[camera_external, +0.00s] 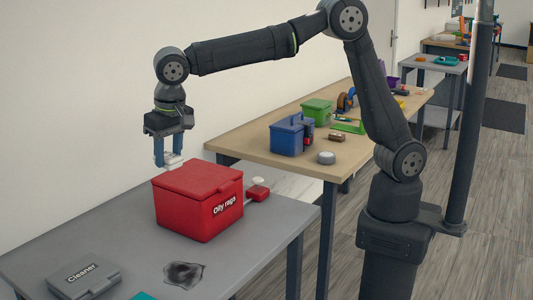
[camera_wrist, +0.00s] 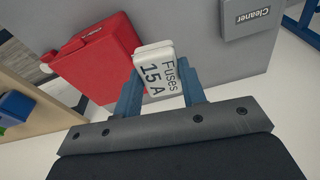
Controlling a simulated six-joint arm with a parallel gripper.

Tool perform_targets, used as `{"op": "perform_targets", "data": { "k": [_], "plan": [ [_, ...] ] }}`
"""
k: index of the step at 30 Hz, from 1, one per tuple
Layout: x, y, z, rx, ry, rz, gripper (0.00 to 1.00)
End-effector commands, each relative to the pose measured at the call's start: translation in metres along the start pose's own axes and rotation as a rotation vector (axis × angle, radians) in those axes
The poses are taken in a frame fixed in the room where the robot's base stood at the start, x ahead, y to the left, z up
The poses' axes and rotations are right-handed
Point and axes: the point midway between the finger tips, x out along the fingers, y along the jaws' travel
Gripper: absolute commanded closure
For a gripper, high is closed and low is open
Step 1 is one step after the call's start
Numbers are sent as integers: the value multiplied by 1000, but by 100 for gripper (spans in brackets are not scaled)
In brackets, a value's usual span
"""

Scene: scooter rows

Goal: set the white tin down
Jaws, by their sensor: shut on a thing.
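The white tin (camera_wrist: 155,69), labelled "Fuses 15 A", is between the two blue fingers of my gripper (camera_wrist: 160,82). My gripper is shut on it. In the external view the white tin (camera_external: 172,159) hangs under my gripper (camera_external: 168,154), at the back left edge of the red "Oily rags" box (camera_external: 198,200). I cannot tell from this view how high it is above the grey table (camera_external: 95,228). In the wrist view the red box (camera_wrist: 98,57) lies left of the tin, with grey table top to the right of the tin.
The red box's lid is closed. A grey "Cleaner" case (camera_external: 82,279) and a dark crumpled patch (camera_external: 184,274) are at the front of the grey table. A small red item (camera_external: 257,192) is right of the box. A wooden bench (camera_external: 255,150) holds a blue box (camera_external: 291,136).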

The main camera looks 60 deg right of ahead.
Motion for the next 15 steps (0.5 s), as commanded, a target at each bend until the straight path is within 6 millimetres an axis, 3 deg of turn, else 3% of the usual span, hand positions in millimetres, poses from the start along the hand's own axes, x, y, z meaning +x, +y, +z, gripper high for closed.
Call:
{"op": "perform_targets", "data": {
  "k": [3,11,15],
  "plan": [
    [-5,-20,29,-49,0,-8,85],
    [-11,-45,72,-116,1,-18,85],
    [22,-43,75,-111,-2,-13,85]
  ]
}}
